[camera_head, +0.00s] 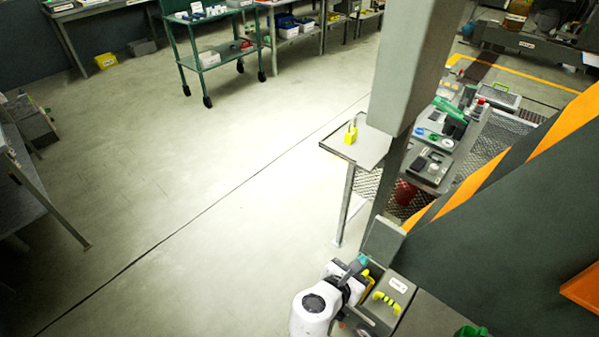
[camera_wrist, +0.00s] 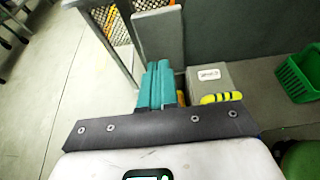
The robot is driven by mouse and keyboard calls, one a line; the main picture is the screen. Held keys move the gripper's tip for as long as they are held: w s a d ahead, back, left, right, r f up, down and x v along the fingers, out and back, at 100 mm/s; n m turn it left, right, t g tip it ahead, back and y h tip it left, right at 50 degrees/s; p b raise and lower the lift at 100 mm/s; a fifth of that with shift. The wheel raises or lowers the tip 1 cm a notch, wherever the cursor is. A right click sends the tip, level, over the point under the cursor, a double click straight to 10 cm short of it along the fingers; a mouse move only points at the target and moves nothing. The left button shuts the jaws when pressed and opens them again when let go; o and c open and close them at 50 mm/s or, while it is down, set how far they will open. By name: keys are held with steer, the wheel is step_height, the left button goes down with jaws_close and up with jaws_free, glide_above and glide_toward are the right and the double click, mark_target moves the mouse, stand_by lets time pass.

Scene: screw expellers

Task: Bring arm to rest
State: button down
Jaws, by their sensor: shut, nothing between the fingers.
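My gripper (camera_wrist: 158,84) shows in the wrist view as two teal fingers pressed side by side, shut and empty. In the head view my gripper (camera_head: 357,264) is at the bottom centre-right, at the end of my white arm. It is close to a grey box (camera_head: 397,287) with a white label and a yellow-and-black handle (camera_head: 386,303). The fingers hide part of something yellow behind them in the wrist view. I cannot tell whether they touch the box.
A grey post (camera_head: 402,70) and a small shelf (camera_head: 365,149) with a yellow padlock-like item stand beyond my gripper. A dark machine panel (camera_head: 510,220) fills the right. A green basket (camera_wrist: 300,74) lies to the right. Open floor (camera_head: 200,200) spreads left; a green cart (camera_head: 222,70) stands far back.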

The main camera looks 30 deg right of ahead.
steer(key=s+d+f+m+g+y, duration=0.2)
steer(key=s+m+g+y, duration=0.25)
steer(key=s+m, duration=0.65)
steer(key=s+a+r+m+y, duration=0.2)
steer(key=s+a+m+y, duration=0.4)
steer(key=m, duration=0.5)
steer(key=shift+s+a+r+m+t+y, duration=0.4)
steer(key=shift+s+y, duration=0.3)
steer(key=shift+y, duration=0.35)
